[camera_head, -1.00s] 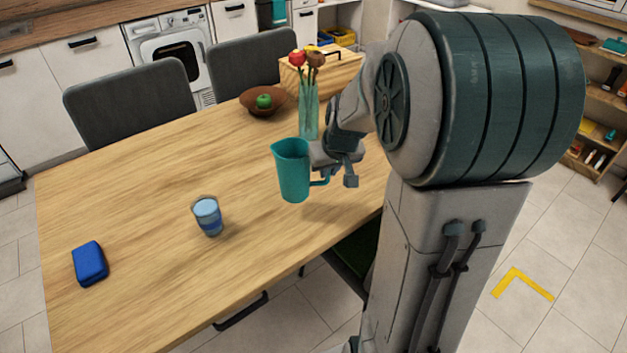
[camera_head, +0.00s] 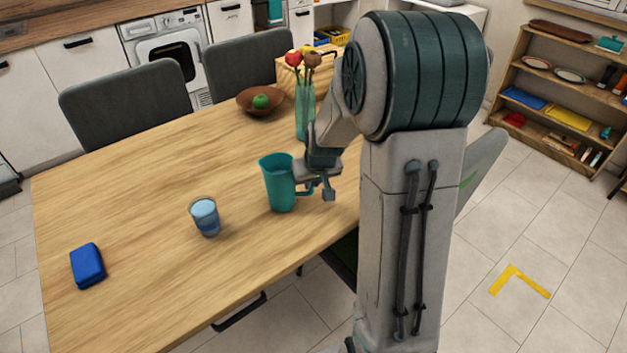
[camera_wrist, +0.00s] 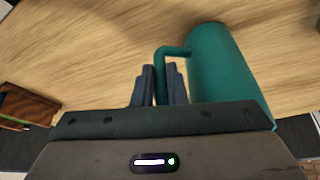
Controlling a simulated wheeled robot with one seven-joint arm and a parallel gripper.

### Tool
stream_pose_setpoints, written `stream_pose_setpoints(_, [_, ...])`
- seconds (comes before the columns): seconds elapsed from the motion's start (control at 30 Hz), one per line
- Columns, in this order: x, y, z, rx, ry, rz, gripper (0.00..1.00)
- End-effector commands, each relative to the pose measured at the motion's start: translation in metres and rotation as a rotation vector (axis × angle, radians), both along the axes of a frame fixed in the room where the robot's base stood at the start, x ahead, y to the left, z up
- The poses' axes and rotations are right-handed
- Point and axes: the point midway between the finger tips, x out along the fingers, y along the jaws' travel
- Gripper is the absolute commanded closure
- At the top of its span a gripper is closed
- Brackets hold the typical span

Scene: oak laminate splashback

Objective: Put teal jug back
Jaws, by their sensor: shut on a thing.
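The teal jug (camera_head: 279,184) is upright at the right part of the wooden table, right of the glass. My gripper (camera_head: 318,188) is at the jug's right side, shut on its handle. In the wrist view the two dark fingers (camera_wrist: 160,86) close around the handle, and the jug body (camera_wrist: 222,68) is to their right. I cannot tell for sure whether the jug's base touches the table.
A glass of blue liquid (camera_head: 205,216) stands left of the jug. A blue case (camera_head: 87,265) lies at the table's left. A glass vase with flowers (camera_head: 305,110) and a brown bowl with a green apple (camera_head: 247,101) stand behind. The table (camera_head: 150,190) has bare room between.

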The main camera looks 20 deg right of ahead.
Motion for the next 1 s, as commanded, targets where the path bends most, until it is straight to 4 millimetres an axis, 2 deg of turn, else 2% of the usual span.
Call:
stream_pose_setpoints(0.1, [0.001, 0.0, -0.003, 0.0, -0.003, -0.001, 1.0])
stream_pose_setpoints(0.13, [0.0, 0.0, -0.003, 0.0, 0.0, 0.0, 0.85])
stream_pose_setpoints(0.2, [0.0, 0.0, -0.002, 0.0, 0.0, 0.0, 0.66])
stream_pose_setpoints(0.47, [0.0, 0.0, -0.002, 0.0, 0.0, 0.0, 0.66])
stream_pose_setpoints(0.63, [-0.001, 0.0, 0.005, -0.001, -0.002, 0.0, 0.66])
stream_pose_setpoints(0.77, [-0.008, 0.0, 0.022, -0.001, -0.004, -0.001, 0.66])
stream_pose_setpoints(1.0, [-0.026, 0.0, 0.064, -0.002, -0.006, -0.002, 0.66])
